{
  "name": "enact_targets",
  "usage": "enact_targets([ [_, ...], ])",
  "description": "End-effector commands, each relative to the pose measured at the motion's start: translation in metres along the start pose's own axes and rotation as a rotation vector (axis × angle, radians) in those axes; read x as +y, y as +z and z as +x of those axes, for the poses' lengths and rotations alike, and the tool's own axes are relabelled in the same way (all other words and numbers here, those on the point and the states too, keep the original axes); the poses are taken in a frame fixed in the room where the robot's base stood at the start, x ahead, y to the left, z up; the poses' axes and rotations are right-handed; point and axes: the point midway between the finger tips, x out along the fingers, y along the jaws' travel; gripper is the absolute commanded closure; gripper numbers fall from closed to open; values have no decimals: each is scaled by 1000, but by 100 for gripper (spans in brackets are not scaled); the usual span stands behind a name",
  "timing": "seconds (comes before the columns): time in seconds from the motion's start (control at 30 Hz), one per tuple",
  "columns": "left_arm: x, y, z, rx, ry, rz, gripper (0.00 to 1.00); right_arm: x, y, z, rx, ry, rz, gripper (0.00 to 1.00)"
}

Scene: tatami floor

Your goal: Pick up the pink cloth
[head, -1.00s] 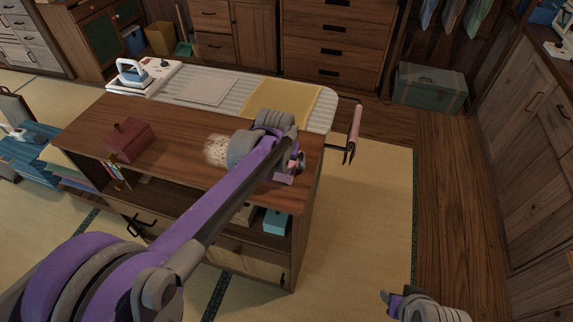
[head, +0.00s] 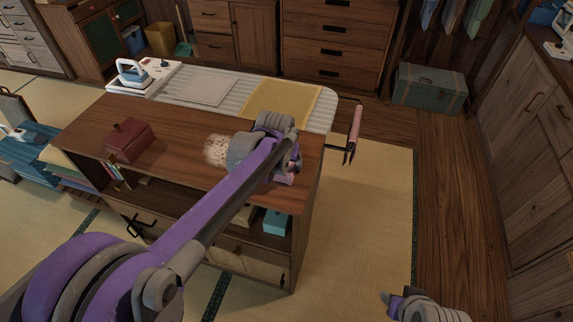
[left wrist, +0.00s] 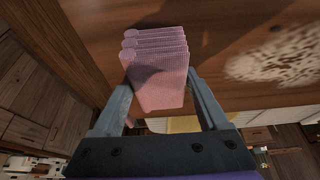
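The pink cloth (left wrist: 157,68) is a folded, layered bundle near the right end of the wooden counter. It fills the space between my left gripper's fingers in the left wrist view. In the head view, only a small part of the pink cloth (head: 285,179) shows below the gripper. My left gripper (left wrist: 159,84) is open, with one finger on each side of the cloth and both tips very close to its edges. I cannot tell whether they touch it. My right gripper (head: 388,297) is at the bottom right over the floor; its fingers are too small to read.
A beige patterned round item (head: 216,150) lies on the counter (head: 180,130) left of my gripper. A dark red box (head: 129,140) stands farther left. Behind is an ironing board (head: 233,90) with an iron (head: 133,72) and a yellow cloth (head: 283,101). Tatami right of the counter is clear.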

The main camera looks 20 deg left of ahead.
Motion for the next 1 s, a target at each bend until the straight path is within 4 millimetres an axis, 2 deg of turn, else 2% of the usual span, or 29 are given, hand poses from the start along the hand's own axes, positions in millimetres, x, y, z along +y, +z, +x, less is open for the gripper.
enact_targets([
  [0.03,0,0,0,0,0,0,34,0,0,0,0,0,0,50],
  [0.2,0,0,0,0,0,0,65,0,0,0,0,0,0,50],
  [0.3,0,0,0,0,0,0,80,0,0,0,0,0,0,50],
  [0.5,0,0,-1,0,0,0,80,0,0,0,0,0,0,50],
  [0.63,0,-5,-11,0,0,0,80,0,-2,-3,1,0,0,50],
  [1.0,0,-32,-78,0,0,0,80,0,-6,-9,4,0,0,50],
])
